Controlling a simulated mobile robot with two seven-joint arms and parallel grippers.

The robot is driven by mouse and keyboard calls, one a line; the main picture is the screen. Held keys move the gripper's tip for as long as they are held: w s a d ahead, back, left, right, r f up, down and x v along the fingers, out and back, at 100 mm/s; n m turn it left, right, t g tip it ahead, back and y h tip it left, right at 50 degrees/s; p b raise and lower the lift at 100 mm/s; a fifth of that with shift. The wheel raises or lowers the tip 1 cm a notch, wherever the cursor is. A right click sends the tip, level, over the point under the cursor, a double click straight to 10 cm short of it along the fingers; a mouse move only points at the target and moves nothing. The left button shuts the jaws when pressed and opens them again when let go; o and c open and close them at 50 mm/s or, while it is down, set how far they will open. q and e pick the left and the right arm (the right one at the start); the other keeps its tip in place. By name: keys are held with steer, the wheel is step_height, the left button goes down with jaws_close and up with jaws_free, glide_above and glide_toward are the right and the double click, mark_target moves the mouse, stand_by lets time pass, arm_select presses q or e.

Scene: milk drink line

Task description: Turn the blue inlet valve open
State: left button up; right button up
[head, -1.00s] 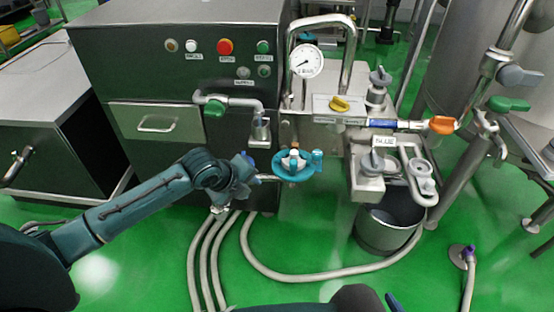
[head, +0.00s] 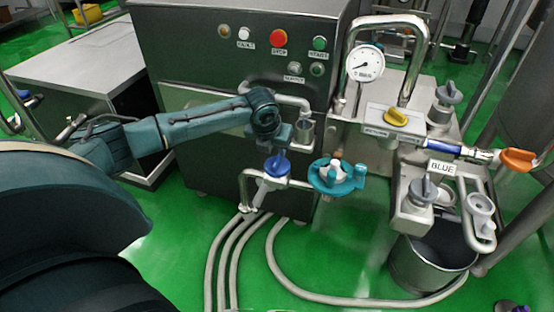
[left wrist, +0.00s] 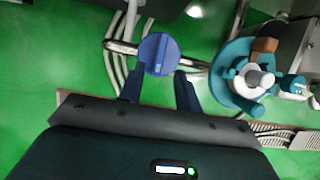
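The blue valve knob (head: 277,167) sits on a pipe low in front of the steel cabinet, above the hoses. It is round with a raised bar across its top, which shows in the left wrist view (left wrist: 158,54). My left gripper (head: 281,146) is just above the knob, pointing down. In the left wrist view its two dark blue fingers (left wrist: 160,80) stand apart, with the knob just beyond and between the tips. I cannot tell whether they touch it. My right gripper is not in view.
A teal round-bodied fitting (head: 335,178) stands close to the right of the knob. The cabinet (head: 225,120) is just behind. A yellow knob (head: 396,117), an orange handle (head: 517,160) and a steel bucket (head: 430,270) are farther right. Hoses (head: 225,262) lie on the green floor.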

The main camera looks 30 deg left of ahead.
mark_target(277, 159)
arm_select(q)
steer(key=b+x, duration=0.1)
steer(key=x, duration=0.5)
steer(key=shift+w+f, duration=0.1)
steer(key=shift+w, duration=0.05)
jaws_close()
